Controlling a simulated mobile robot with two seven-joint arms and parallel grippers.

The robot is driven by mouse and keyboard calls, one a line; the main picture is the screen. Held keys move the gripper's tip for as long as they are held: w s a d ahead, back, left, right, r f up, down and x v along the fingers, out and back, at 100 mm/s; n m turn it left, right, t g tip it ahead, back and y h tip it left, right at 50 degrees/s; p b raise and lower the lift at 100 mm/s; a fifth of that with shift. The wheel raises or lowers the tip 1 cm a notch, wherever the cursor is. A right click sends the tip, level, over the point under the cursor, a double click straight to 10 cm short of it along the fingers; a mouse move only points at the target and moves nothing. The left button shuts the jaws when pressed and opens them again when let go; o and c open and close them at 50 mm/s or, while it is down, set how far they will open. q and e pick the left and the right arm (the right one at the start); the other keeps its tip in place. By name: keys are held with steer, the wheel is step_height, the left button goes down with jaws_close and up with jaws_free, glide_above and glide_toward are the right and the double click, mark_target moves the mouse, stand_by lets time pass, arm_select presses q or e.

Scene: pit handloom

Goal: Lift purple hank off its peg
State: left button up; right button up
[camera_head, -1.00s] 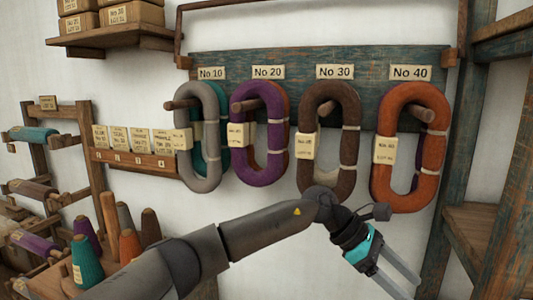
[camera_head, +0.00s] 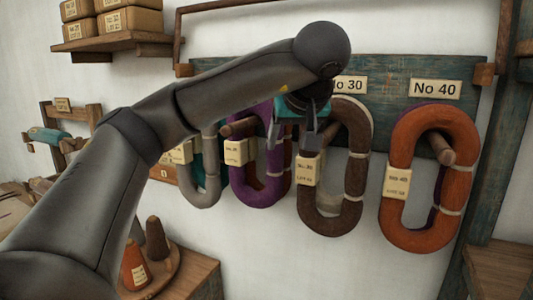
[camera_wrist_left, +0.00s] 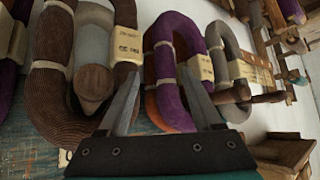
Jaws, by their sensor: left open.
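The purple hank (camera_head: 258,198) hangs on its wooden peg (camera_head: 238,127), with a cream tag (camera_head: 238,152) at its left side and an orange-brown hank behind it. My left gripper (camera_head: 291,148) is open and empty, fingers pointing down, in front of the gap between the purple and brown hanks. My arm hides the No 20 label and part of the purple hank's top. In the left wrist view the purple hank (camera_wrist_left: 172,60) shows beyond and between the open fingers (camera_wrist_left: 163,88). I cannot tell whether a finger touches it. My right gripper is not in view.
The brown hank (camera_head: 333,218) hangs close to the right of my gripper, its peg (camera_wrist_left: 93,85) near one finger. The grey hank (camera_head: 205,198) hangs left, the orange hank (camera_head: 403,236) right. The peg board (camera_head: 395,75) is behind. The wall below the hanks is clear.

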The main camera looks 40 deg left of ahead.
mark_target(276, 167)
arm_select(q)
steer(key=b+x, duration=0.1)
steer(key=x, duration=0.4)
steer(key=s+b+x, duration=0.1)
steer(key=x, duration=0.2)
steer(key=shift+a+f+b, duration=0.15)
steer(key=shift+a+b, duration=0.1)
steer(key=shift+b, duration=0.1)
steer(key=shift+w+a+f, duration=0.3)
steer(key=shift+f, duration=0.05)
steer(key=p+x, duration=0.1)
steer(key=x, duration=0.4)
steer(key=shift+w, duration=0.1)
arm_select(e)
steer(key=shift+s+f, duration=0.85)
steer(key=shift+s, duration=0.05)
arm_select(q)
jaws_close()
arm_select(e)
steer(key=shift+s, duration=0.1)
